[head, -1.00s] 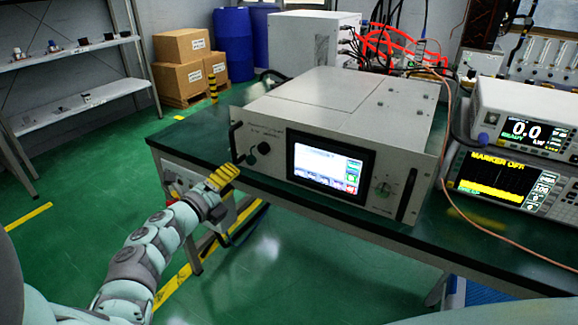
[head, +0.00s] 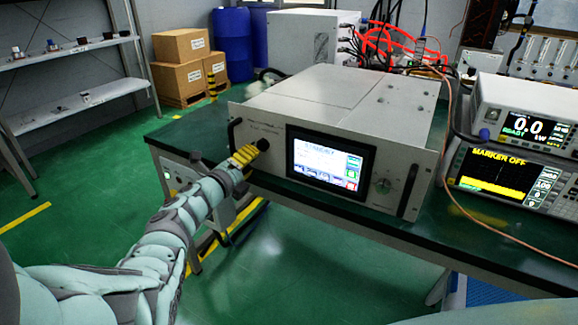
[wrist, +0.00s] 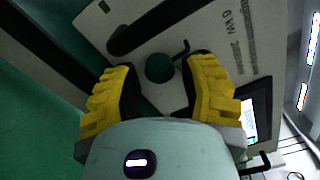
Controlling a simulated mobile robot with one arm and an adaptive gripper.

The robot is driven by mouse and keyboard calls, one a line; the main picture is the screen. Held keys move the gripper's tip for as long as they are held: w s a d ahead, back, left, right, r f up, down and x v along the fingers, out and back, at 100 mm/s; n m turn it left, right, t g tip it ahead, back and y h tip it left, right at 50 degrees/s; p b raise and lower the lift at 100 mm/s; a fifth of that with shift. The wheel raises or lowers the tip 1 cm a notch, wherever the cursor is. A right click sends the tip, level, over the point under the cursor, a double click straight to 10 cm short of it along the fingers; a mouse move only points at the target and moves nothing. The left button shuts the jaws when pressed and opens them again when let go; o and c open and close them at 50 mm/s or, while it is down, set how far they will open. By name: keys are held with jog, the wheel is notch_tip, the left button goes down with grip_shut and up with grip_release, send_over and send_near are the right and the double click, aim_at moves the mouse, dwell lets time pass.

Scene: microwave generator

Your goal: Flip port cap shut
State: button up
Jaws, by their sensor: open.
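The generator (head: 345,105) stands on the dark green table, its front panel facing me. At the left of that panel a black round part (head: 263,145) shows just past my gripper (head: 244,157). In the wrist view a dark round port or cap (wrist: 159,68) lies between the spread yellow fingers of my gripper (wrist: 161,72), with a small black bent piece (wrist: 183,48) beside it. I cannot tell whether this round part is the cap or the opening. My gripper is open and empty, close to the panel; contact cannot be told.
A black handle (wrist: 165,22) stands out from the panel near the round part. The lit touchscreen (head: 328,161) is to the right of my gripper. Measuring instruments (head: 520,135) stand at the table's right. The floor before the table is clear.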

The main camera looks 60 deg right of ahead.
jog(key=shift+c, duration=0.2)
grip_shut()
